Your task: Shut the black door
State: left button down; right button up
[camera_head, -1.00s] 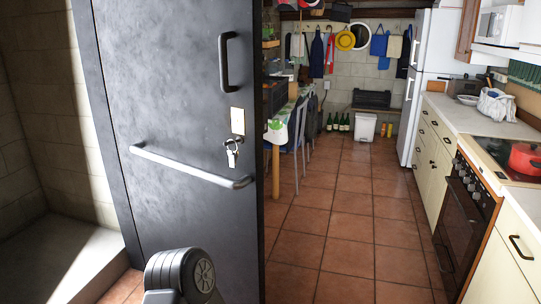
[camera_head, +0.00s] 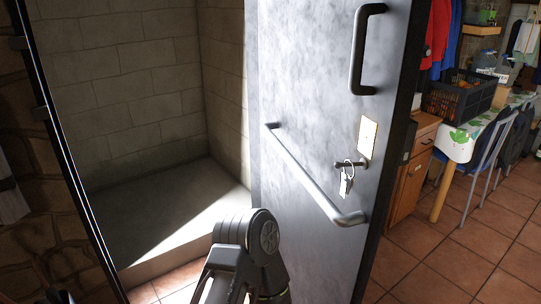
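The black door (camera_head: 300,95) stands open in the middle of the head view, its face lit to a pale grey. It has a vertical pull handle (camera_head: 357,50) near the top, a long horizontal bar (camera_head: 305,180) across it, and keys (camera_head: 346,182) hanging at the lock beside a light plate. The door frame (camera_head: 62,150) is at the left, with the doorway open between it and the door. One of my arms rises from the bottom centre in front of the door's lower part. Neither gripper's fingers can be seen.
Beyond the opening are a stone step (camera_head: 165,215) and block walls. Right of the door are a wooden cabinet (camera_head: 413,165), a black crate (camera_head: 458,97), a table with a patterned cloth (camera_head: 462,140) and chairs. Tiled floor (camera_head: 450,265) is clear at the lower right.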

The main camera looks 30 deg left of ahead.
aim_at(338, 79)
jog(key=i+l+u, duration=0.2)
jog(key=u, duration=0.15)
jog(key=i+l+u, duration=0.45)
jog(key=l+u, duration=0.25)
jog(key=i+l+u, duration=0.15)
jog(key=l+u, duration=0.2)
jog(key=i+l+u, duration=0.1)
jog(key=l+u, duration=0.85)
jog(key=l, duration=0.65)
jog(key=k+z, duration=0.15)
jog(key=z, duration=0.2)
